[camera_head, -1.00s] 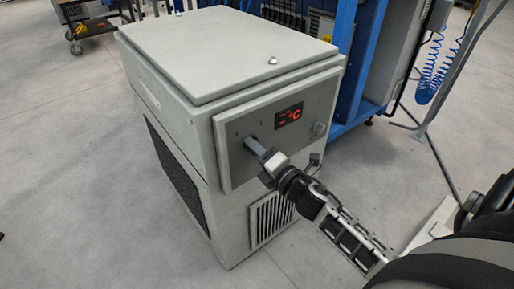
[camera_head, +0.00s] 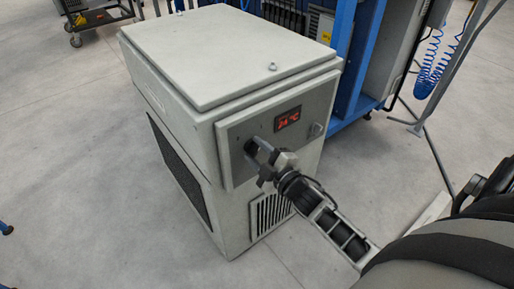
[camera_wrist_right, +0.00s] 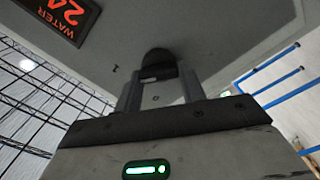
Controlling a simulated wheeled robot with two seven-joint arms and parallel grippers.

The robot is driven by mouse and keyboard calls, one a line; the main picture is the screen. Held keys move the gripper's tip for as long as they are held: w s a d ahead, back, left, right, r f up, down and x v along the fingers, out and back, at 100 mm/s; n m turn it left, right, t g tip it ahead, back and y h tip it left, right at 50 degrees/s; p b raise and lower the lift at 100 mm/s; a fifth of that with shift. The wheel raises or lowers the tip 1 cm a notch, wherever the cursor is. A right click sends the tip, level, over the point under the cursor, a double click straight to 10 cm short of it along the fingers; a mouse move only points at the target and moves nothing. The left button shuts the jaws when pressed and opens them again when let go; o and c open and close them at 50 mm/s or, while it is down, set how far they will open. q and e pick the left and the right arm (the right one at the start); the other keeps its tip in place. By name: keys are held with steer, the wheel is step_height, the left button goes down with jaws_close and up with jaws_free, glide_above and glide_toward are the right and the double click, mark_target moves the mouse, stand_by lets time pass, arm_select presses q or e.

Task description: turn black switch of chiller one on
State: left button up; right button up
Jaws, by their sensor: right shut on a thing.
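The chiller (camera_head: 205,120) is a grey cabinet with a panel on its front. My right gripper (camera_head: 256,150) is at the left part of that panel, its fingers pointing into it. In the right wrist view the black switch (camera_wrist_right: 159,63) shows as a dark rounded knob at the fingertips, and my right gripper (camera_wrist_right: 160,80) is shut on it. In the head view the fingers mostly hide the switch. The red display (camera_head: 288,118) on the panel is lit and reads 24 °C. The left gripper is not in view.
A blue frame (camera_head: 350,70) stands behind the chiller. A blue coiled hose (camera_head: 430,75) hangs at the right. The floor (camera_head: 75,150) left of the chiller is clear.

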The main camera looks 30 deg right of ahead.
steer(key=shift+m+p, duration=0.5)
steer(key=shift+m, duration=0.8)
steer(key=o, duration=1)
steer(key=shift+s, duration=0.1)
steer(key=s, duration=0.5)
steer(key=s+d, duration=0.1)
steer(key=s, duration=0.9)
steer(key=shift+s+d, duration=0.15)
steer(key=shift+s, duration=0.25)
